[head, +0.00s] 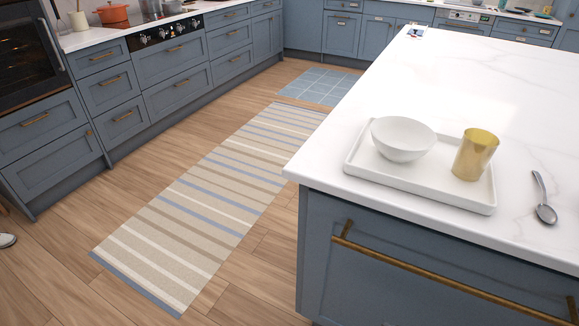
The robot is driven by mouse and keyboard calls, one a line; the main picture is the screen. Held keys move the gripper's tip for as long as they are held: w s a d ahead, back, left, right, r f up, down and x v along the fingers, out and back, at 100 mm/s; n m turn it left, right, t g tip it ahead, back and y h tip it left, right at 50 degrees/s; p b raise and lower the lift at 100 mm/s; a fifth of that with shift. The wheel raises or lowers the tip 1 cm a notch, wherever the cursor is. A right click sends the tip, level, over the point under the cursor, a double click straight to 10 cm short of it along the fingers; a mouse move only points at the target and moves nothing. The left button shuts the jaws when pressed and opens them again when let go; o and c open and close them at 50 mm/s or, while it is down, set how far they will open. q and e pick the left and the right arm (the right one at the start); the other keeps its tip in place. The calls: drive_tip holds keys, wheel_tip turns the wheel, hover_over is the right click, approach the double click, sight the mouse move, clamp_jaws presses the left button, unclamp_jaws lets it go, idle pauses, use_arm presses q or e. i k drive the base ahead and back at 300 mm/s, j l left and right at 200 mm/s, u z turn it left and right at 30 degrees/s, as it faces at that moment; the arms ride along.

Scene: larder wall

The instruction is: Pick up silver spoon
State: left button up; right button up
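The silver spoon (543,198) lies on the white marble island top (470,80) near its front edge, at the right of the head view. Its bowl is toward the front edge and its handle points away, toward the back. Nothing touches the spoon. Neither of my grippers shows clearly in the head view. Only small pieces that I cannot identify show at the far left edge and the lower right edge.
Left of the spoon, a white tray (420,188) holds a white bowl (403,139) and a gold cup (475,154). A brass handle (430,270) sticks out from the island front. The striped rug (215,205) lies on open floor.

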sight(548, 214)
drive_tip(key=z, duration=1.65)
